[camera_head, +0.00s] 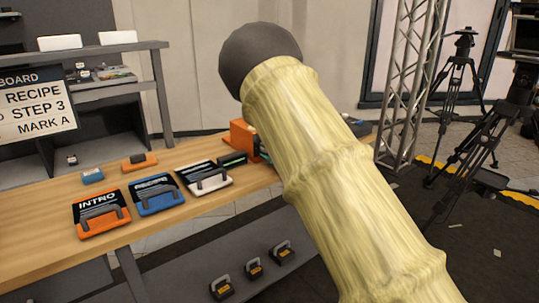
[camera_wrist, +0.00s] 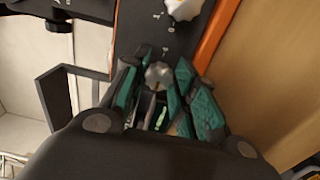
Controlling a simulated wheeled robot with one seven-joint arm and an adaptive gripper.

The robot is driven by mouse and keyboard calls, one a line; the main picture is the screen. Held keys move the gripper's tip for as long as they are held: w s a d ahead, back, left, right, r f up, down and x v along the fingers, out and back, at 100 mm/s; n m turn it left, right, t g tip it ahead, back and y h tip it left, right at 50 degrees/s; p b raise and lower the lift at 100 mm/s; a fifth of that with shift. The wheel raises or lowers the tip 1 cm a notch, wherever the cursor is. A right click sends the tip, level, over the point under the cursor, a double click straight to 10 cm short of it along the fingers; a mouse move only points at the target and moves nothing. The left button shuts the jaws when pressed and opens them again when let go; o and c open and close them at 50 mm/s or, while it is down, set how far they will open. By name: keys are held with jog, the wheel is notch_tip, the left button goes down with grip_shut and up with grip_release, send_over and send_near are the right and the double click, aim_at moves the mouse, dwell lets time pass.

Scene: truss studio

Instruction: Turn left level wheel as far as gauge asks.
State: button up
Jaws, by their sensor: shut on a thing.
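In the wrist view, my gripper (camera_wrist: 157,72) has its teal fingers closed around a small pale knob-like wheel (camera_wrist: 158,76) on a dark panel (camera_wrist: 145,22) with an orange edge. The fingers cover much of this wheel. A second white, lobed wheel (camera_wrist: 184,8) sits free further up the panel, cut by the frame's top edge. Small white marks lie on the panel near both wheels, too small to read surely. I cannot tell from this view which wheel is the left one. In the head view my arm hides the gripper and the wheels. No gauge is clearly visible.
On the wooden table (camera_head: 45,247), an orange unit (camera_head: 242,136) shows beside my arm. A sign (camera_head: 36,106) reads RECIPE, STEP 3, MARK A. Tripods (camera_head: 465,60) stand right.

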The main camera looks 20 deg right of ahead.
dwell(0.5)
jog(key=o, duration=1)
jog(key=v, duration=1.2)
